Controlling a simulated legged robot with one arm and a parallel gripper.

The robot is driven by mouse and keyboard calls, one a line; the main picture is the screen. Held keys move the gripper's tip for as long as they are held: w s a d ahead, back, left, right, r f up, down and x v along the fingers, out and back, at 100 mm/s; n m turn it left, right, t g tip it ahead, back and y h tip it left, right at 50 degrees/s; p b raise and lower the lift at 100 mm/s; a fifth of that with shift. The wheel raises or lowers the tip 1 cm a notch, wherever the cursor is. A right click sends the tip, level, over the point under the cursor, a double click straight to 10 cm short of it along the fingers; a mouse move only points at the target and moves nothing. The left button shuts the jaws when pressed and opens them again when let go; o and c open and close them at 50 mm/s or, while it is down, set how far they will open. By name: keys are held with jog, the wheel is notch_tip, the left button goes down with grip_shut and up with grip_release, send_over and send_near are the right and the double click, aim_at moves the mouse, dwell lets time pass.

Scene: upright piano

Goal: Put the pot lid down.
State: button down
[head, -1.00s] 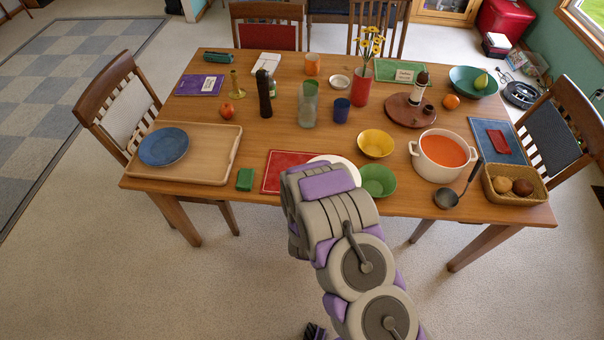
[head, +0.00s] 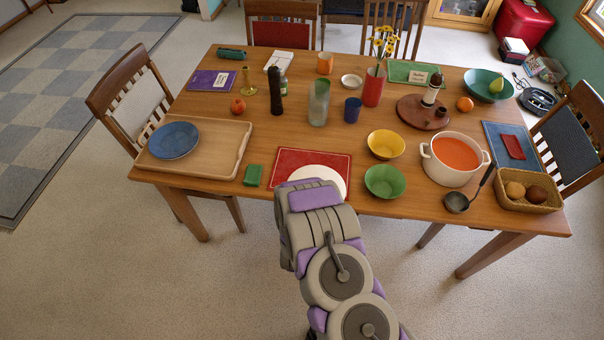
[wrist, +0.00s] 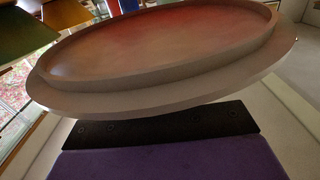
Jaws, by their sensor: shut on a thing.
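The pot lid, a pale round disc (head: 318,176), is over the front part of the red placemat (head: 298,162) in the head view. In the wrist view the lid's rimmed underside (wrist: 165,50) fills the upper part, with a reddish tint. My gripper (wrist: 160,125) is shut on the lid near its edge; its dark finger and purple part show below the lid. In the head view my arm hides the gripper. The gap between lid and table cannot be judged. The white pot (head: 452,170), uncovered with orange contents, stands to the right.
A green bowl (head: 384,182) and a yellow bowl (head: 386,145) stand right of the lid. A green block (head: 253,175) and a wooden tray (head: 225,165) with a blue plate (head: 174,141) lie left. A ladle (head: 457,202) is by the pot. Bare table shows behind the placemat.

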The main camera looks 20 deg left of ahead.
aim_at(301, 172)
jog(key=w+a, duration=0.2)
jog(key=w+a+b, duration=0.1)
jog(key=w+a, duration=0.1)
jog(key=a, duration=0.1)
jog(key=w+a+f, duration=0.1)
jog(key=w+a, duration=0.2)
jog(key=shift+f+b, duration=0.75)
jog(key=shift+f, duration=1.15)
jog(key=c, duration=0.8)
grip_release()
jog(key=shift+r, duration=0.1)
jog(key=p+v, duration=0.1)
jog(key=v, duration=1.1)
